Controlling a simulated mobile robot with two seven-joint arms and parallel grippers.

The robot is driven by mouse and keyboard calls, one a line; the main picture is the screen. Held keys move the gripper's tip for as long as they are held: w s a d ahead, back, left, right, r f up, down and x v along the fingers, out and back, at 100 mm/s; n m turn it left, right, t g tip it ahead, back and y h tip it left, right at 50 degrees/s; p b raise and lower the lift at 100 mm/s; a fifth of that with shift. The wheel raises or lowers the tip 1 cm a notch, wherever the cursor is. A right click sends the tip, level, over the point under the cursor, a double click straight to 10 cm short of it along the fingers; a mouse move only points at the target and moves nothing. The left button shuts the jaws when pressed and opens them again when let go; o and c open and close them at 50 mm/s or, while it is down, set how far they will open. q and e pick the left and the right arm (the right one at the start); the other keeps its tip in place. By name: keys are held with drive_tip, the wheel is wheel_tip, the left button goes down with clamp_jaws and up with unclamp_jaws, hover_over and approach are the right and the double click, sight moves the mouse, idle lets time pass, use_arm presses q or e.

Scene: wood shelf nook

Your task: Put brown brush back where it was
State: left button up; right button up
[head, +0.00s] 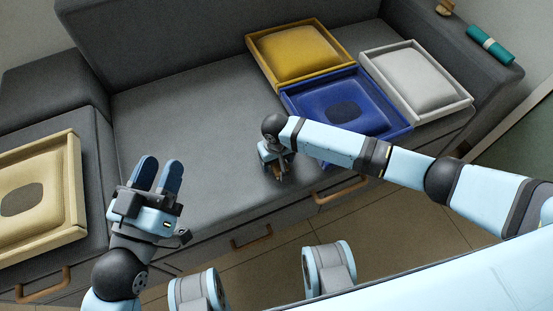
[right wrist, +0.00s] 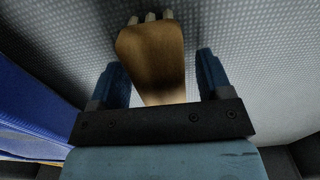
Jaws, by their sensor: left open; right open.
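A brown brush-like thing (right wrist: 150,55), with a rounded head, pale tips at its far end and a narrower lower part, shows in the right wrist view. It lies between the fingers of my right gripper (right wrist: 161,75), which is open with a gap on both sides. In the head view my right gripper (head: 277,172) points down over the front of the grey sofa seat, and the brush is mostly hidden there. My left gripper (head: 158,168) is open and empty, fingers pointing up the picture, at the seat's front left.
Yellow (head: 259,58), blue (head: 395,131) and white (head: 466,101) framed cushions sit on the right of the seat. A beige one (head: 76,185) is at left. A teal roll (head: 490,44) and a small brown object (head: 445,8) lie on the right armrest. The seat's middle (head: 190,115) is clear.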

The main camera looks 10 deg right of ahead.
drive_tip(key=shift+r, duration=0.1)
wheel_tip(320, 180, up, 2)
drive_tip(key=shift+r+p, duration=0.2)
drive_tip(key=shift+p, duration=0.35)
use_arm(q)
drive_tip(key=s+a+f+g+y+p, duration=0.1)
drive_tip(key=a+f+g+y+p, duration=0.2)
drive_tip(key=f, duration=0.5)
drive_tip(key=shift+a+f+g+p, duration=0.25)
drive_tip(key=shift+f+g+p, duration=0.15)
drive_tip(key=shift+g, duration=0.2)
use_arm(e)
wheel_tip(320, 180, up, 10)
drive_tip(key=shift+f, duration=0.15)
use_arm(q)
drive_tip(key=shift+r, duration=0.1)
